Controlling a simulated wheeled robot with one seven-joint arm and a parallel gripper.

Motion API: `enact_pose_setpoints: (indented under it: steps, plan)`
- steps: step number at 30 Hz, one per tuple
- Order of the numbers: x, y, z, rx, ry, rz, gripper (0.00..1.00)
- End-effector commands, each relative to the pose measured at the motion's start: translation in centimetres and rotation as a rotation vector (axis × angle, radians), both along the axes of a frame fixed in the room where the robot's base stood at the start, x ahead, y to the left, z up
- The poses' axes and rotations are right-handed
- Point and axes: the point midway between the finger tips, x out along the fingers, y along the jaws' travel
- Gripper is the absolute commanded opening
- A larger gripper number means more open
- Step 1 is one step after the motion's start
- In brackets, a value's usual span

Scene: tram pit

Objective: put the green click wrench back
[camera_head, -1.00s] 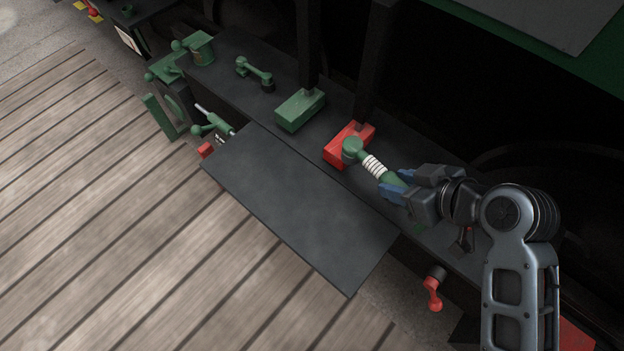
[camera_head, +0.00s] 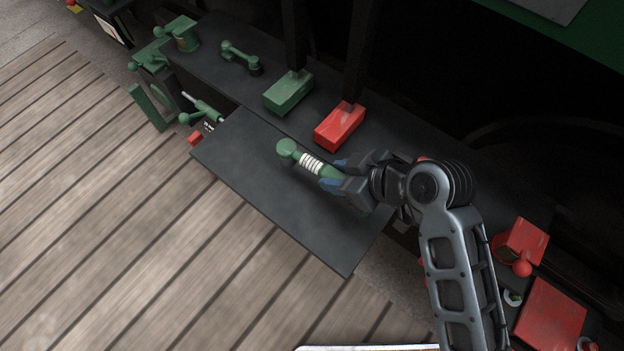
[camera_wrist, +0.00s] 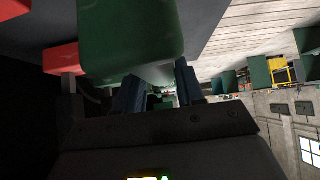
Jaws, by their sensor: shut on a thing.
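The green click wrench (camera_head: 327,171) has a round green head and a white ringed band. My gripper (camera_head: 335,180) is shut on its shaft, and the head points to the upper left. In the head view the wrench shows over the dark flat panel (camera_head: 270,205), in front of the red block. I cannot tell how high it is above the panel. In the wrist view a large green part of it (camera_wrist: 130,40) fills the space ahead of my gripper (camera_wrist: 160,90), hiding much behind it.
A green block (camera_head: 288,95) and a red block (camera_head: 340,127) stand at dark posts on the long dark bench. A green lever (camera_head: 240,57) lies behind. Green fittings (camera_head: 180,35) stand at upper left, red ones (camera_head: 550,313) at lower right. The panel's left part is clear.

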Motion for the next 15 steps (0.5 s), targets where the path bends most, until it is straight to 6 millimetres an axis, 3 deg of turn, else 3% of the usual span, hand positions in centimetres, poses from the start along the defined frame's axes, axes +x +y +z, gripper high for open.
enact_pose_setpoints:
  steps: [6,11,15]
  plan:
    - [0.6,3.5,-2.0,0.001,0.000,0.001,0.00]
    - [0.7,4.3,-2.7,0.001,-0.001,0.000,0.00]
    - [0.7,4.3,-4.5,0.001,0.003,-0.001,0.00]
